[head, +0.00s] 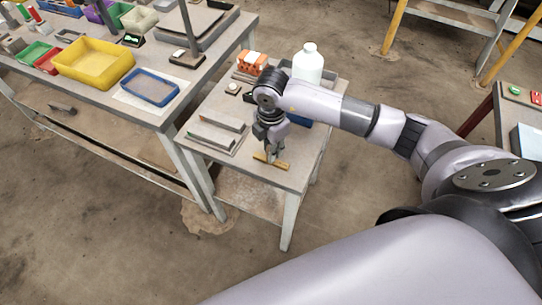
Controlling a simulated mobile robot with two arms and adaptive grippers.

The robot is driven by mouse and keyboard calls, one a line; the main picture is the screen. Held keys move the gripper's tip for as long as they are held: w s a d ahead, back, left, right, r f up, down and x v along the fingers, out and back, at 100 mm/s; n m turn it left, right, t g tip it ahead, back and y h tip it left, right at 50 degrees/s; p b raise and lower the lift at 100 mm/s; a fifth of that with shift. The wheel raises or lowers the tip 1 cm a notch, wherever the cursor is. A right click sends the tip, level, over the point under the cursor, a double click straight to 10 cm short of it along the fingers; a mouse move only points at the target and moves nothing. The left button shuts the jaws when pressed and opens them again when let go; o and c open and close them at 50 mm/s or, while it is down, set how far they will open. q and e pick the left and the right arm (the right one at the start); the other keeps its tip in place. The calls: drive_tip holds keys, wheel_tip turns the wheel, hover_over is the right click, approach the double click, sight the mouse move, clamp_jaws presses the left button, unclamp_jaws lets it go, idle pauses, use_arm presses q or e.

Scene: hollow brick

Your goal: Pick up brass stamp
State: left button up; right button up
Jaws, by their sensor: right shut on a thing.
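The brass stamp (270,162) is a small yellow-brown bar near the front of the small grey side table (292,178). My right gripper (272,152) points down over it from above, and its fingers are shut on the stamp. The fingertips hide the middle of the stamp; its two ends show on either side. I cannot tell whether the stamp touches the table top. My left gripper is not in view.
On the side table are grey bars on a tray (216,135), an orange hollow brick (252,62) and a white bottle (308,65). A larger workbench with a yellow bin (94,63) and a blue tray (150,87) stands to the left.

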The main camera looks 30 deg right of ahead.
clamp_jaws()
wheel_tip(320, 180, up, 11)
drive_tip(key=shift+w+f+b, duration=0.15)
drive_tip(key=shift+b, duration=0.75)
wheel_tip(320, 180, up, 9)
drive_tip(key=shift+r+p, duration=0.2)
drive_tip(key=shift+p, duration=0.1)
